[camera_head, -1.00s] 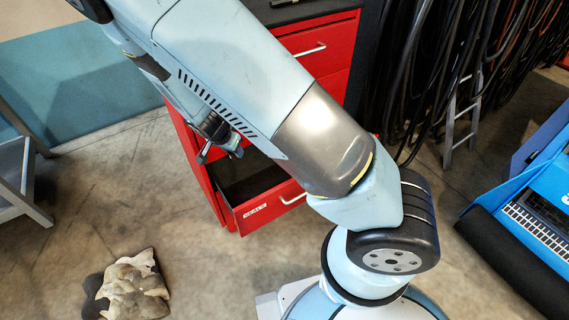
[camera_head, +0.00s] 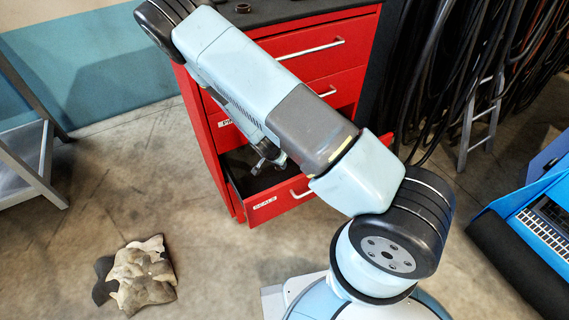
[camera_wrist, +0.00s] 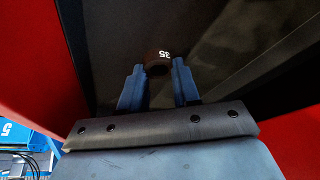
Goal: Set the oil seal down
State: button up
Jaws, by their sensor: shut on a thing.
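In the head view, my gripper (camera_head: 268,163) is over the open bottom drawer (camera_head: 274,201) labelled SEALS, partly below my arm. The seal is too small to make out there. The wrist view shows the dark drawer interior behind the seal, with red walls at the sides. I cannot tell whether the seal touches the drawer floor.
The red cabinet (camera_head: 314,62) has closed drawers above the open one. A small brown ring (camera_head: 243,8) lies on its dark top. A crumpled cloth (camera_head: 140,275) lies on the floor at left. Black cables (camera_head: 440,75) and a ladder (camera_head: 483,110) stand at right.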

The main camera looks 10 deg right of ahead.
jog(key=w+d+f, duration=0.1)
jog(key=w+f, duration=0.1)
jog(key=w+d+f, duration=0.1)
jog(key=w+f, duration=0.2)
jog(key=w+d+f, duration=0.1)
jog(key=w+f, duration=0.1)
jog(key=shift+w+f, duration=0.2)
jog(key=shift+a+f, duration=0.1)
jog(key=shift+f, duration=1.4)
jog(key=o, duration=1)
jog(key=shift+o, duration=0.2)
jog(key=v, duration=1.2)
